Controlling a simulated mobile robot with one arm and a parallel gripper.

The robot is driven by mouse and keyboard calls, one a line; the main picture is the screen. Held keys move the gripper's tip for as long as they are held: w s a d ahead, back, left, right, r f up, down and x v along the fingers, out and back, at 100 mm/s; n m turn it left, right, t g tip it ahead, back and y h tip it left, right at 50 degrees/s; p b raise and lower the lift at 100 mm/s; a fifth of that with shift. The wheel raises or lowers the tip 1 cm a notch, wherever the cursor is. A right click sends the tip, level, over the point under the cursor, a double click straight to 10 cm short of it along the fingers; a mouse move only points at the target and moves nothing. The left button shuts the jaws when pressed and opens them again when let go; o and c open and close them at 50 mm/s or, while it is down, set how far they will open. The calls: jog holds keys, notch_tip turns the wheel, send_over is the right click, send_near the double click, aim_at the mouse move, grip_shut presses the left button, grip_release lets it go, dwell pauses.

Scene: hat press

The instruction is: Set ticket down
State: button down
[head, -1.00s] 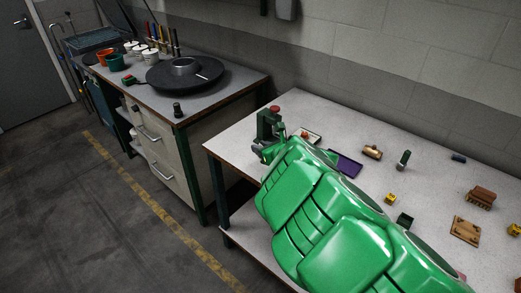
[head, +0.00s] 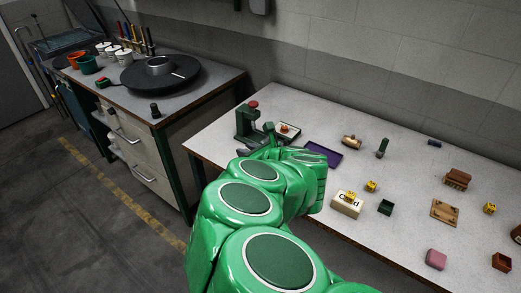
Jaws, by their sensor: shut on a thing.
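My gripper (head: 258,149) shows small and dark at the end of my green arm, at the base of a dark green press with a red knob (head: 245,124). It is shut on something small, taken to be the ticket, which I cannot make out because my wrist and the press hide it. A purple tray (head: 323,154) lies just right of my wrist and looks empty. A small pale tray (head: 288,139) with a red-topped item stands behind the gripper, right of the press.
A bench with a black disc (head: 160,76) stands left, across a gap.

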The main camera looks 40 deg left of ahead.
jog(key=shift+s+d, duration=0.1)
jog(key=w+d+f+m+t, duration=0.2)
jog(key=w+d, duration=0.8)
jog(key=w, duration=0.2)
jog(key=m+t+h, duration=0.3)
jog(key=m+t, duration=0.1)
jog(key=t, duration=0.1)
send_over(408, 193)
notch_tip(408, 193, down, 3)
jog(key=shift+a+f, duration=0.1)
jog(key=shift+f, duration=3.7)
jog(key=c, duration=0.9)
grip_release()
